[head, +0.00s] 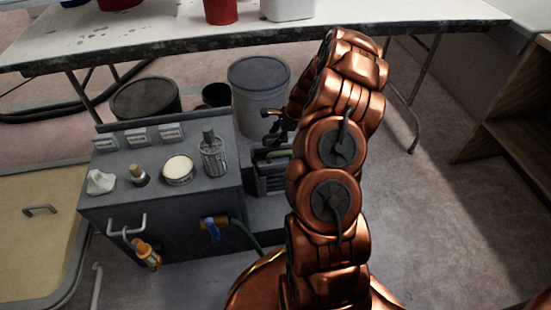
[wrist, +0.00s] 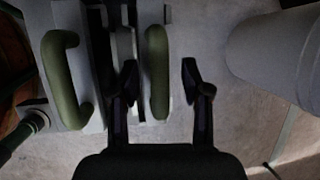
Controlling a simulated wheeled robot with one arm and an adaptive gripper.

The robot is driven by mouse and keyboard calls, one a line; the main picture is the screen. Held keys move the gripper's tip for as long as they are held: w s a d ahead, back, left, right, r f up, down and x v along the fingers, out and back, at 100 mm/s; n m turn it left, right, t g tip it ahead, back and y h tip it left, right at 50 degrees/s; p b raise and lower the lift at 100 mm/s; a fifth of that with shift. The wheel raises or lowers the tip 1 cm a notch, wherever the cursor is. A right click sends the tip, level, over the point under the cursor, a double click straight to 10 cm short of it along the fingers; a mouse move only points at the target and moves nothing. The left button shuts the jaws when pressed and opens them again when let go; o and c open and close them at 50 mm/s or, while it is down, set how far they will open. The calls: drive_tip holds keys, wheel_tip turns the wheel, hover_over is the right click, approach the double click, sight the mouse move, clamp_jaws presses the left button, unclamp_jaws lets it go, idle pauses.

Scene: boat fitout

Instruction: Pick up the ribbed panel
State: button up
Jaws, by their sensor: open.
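Grey upright panels with green handles stand close together beside the dark cabinet; a ribbed grey face (head: 271,179) shows there in the head view. In the wrist view one green handle (wrist: 157,73) lies between the fingers of my gripper (wrist: 160,82), nearer the left finger. A second, wider green handle (wrist: 60,80) is on a grey piece further left. I cannot tell from the wrist view which piece is ribbed. My gripper, also in the head view (head: 270,127), is open and empty above the panels. My arm hides part of that area.
The dark cabinet (head: 160,205) holds a wire cage, a round tin and small items on top. A grey bin (head: 259,95) stands just behind the panels. A long white table (head: 120,35) crosses the back. The floor at right (head: 440,210) is clear, with wooden shelving at its edge.

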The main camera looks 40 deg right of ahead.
drive_tip(key=shift+c, duration=0.2)
clamp_jaws()
idle(0.4)
